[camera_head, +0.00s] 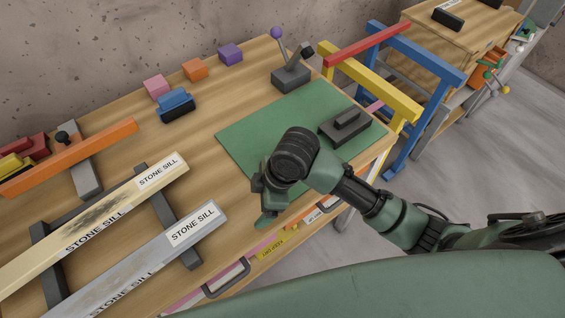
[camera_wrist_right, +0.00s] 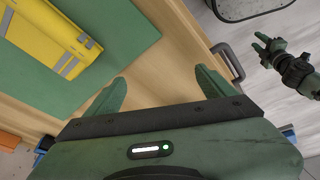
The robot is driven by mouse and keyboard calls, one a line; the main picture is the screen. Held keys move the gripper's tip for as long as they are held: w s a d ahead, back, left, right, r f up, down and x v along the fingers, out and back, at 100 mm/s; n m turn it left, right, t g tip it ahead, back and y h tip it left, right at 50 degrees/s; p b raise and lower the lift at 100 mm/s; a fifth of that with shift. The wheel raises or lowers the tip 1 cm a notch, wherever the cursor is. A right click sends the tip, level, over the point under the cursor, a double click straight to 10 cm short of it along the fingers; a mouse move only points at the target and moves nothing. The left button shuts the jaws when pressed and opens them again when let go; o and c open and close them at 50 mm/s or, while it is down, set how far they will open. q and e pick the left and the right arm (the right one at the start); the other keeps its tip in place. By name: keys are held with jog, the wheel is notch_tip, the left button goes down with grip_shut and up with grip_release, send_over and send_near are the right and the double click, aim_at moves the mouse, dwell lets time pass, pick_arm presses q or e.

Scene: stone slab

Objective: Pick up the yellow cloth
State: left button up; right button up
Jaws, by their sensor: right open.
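In the right wrist view a yellow folded thing with grey bands (camera_wrist_right: 50,42), which looks like the yellow cloth, lies on the green mat (camera_wrist_right: 125,40) at the upper left. I cannot make it out on the green mat (camera_head: 240,140) in the head view, where my right arm covers part of the mat. My right gripper (camera_head: 264,218) is over the front edge of the bench; its fingers (camera_wrist_right: 160,78) are open and empty, beside the mat and apart from the yellow thing. My left gripper (camera_wrist_right: 267,46) shows small at the right, its opening unclear.
A dark block (camera_head: 345,126) sits on the mat. A joystick box (camera_head: 291,77) stands behind it. Stone sill bars (camera_head: 110,215) lie on the left of the wooden bench. Yellow and blue trestles (camera_head: 375,85) stand at the right. A drawer handle (camera_wrist_right: 228,62) sticks out in front.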

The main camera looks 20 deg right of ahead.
jog(key=w+d+r+n, duration=0.1)
jog(key=w, duration=0.1)
jog(key=w+d+n+h, duration=0.1)
jog(key=w+d+n, duration=0.1)
jog(key=w, duration=0.1)
jog(key=w+d+r+n+g+h, duration=0.1)
jog(key=w+d, duration=0.1)
jog(key=shift+w+d+r, duration=0.2)
jog(key=shift+w+r, duration=0.1)
jog(key=shift+w, duration=0.1)
jog(key=shift+n+h, duration=0.6)
jog(key=shift+n, duration=0.2)
jog(key=w+d+r, duration=0.2)
jog(key=d, duration=0.1)
jog(key=w+d+r, duration=0.1)
jog(key=d, duration=0.1)
jog(key=shift+w+r, duration=0.2)
jog(key=shift+w+d+g, duration=0.15)
jog(key=shift+d+g, duration=0.05)
jog(key=shift+g, duration=0.1)
notch_tip(320, 180, down, 8)
jog(key=shift+a+r+p, duration=0.1)
jog(key=shift+r+p, duration=0.15)
jog(key=shift+p, duration=0.8)
jog(key=c, duration=1.5)
jog(key=shift+o, duration=0.2)
jog(key=shift+r, duration=0.15)
notch_tip(320, 180, up, 20)
jog(key=b, duration=0.2)
jog(key=shift+b, duration=0.35)
